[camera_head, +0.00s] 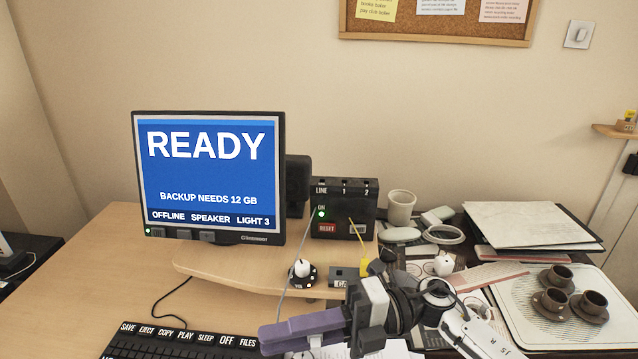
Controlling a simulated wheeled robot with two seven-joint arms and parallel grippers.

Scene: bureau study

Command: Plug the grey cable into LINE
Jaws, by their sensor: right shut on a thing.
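The black box (343,222) has the label LINE beside 1 and 2, with slots along its top edge. A green light and a red RESET label are on its front. The thin grey cable (288,272) runs from the box's left edge down to the fingers of my right gripper (272,338). That gripper is shut low in front of the desk shelf, well below and left of the box. Its fingers appear to hold the cable; the plug end cannot be made out. My left gripper is not in view.
The monitor (209,180) reads READY and OFFLINE. A yellow cable (357,236) hangs from the box. A round knob (302,272) is on the shelf (235,266). A cup (400,207) stands right of the box. A keyboard (175,341) is front left. A tray (513,325) holds brown cups.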

